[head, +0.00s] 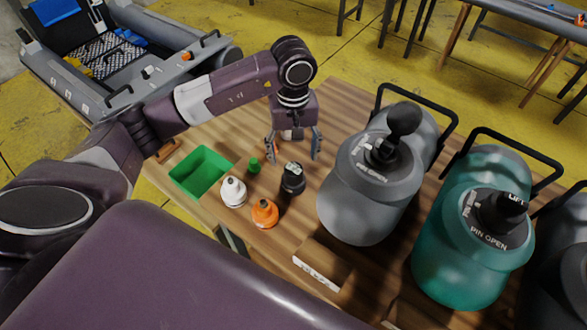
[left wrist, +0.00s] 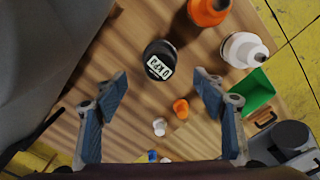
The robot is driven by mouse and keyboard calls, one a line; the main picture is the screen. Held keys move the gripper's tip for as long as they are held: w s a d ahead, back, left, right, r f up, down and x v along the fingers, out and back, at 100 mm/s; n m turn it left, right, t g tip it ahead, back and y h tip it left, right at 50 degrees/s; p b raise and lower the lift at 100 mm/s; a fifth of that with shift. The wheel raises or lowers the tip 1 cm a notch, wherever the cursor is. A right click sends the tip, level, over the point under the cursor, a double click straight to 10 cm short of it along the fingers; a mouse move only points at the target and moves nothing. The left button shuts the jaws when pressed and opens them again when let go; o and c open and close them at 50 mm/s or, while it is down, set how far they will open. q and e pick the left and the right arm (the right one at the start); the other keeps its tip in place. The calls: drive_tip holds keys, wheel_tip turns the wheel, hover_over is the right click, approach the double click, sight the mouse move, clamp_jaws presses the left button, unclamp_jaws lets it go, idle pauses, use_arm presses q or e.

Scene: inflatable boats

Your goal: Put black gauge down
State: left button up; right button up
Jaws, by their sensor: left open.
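The black gauge (head: 292,178) stands on the wooden table, just in front of my left gripper. In the left wrist view, the gauge (left wrist: 160,60) shows a white label reading "0 kPa". My left gripper (head: 294,146) hangs over the table with its fingers spread apart. In the left wrist view, the fingers (left wrist: 162,88) are open with nothing held between them, and the gauge lies beyond the fingertips, apart from them. My right gripper is not in view.
White (head: 233,192) and orange (head: 264,212) bottles, a small green cap (head: 254,164) and a green bin (head: 202,172) are left of the gauge. Grey (head: 365,195) and teal (head: 468,250) pump canisters stand right. Small orange (left wrist: 181,108) and white (left wrist: 159,126) caps lie near the gripper.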

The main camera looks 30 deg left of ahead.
use_arm(q)
drive_tip(key=shift+r+b, duration=0.35)
drive_tip(key=shift+r, duration=1.6)
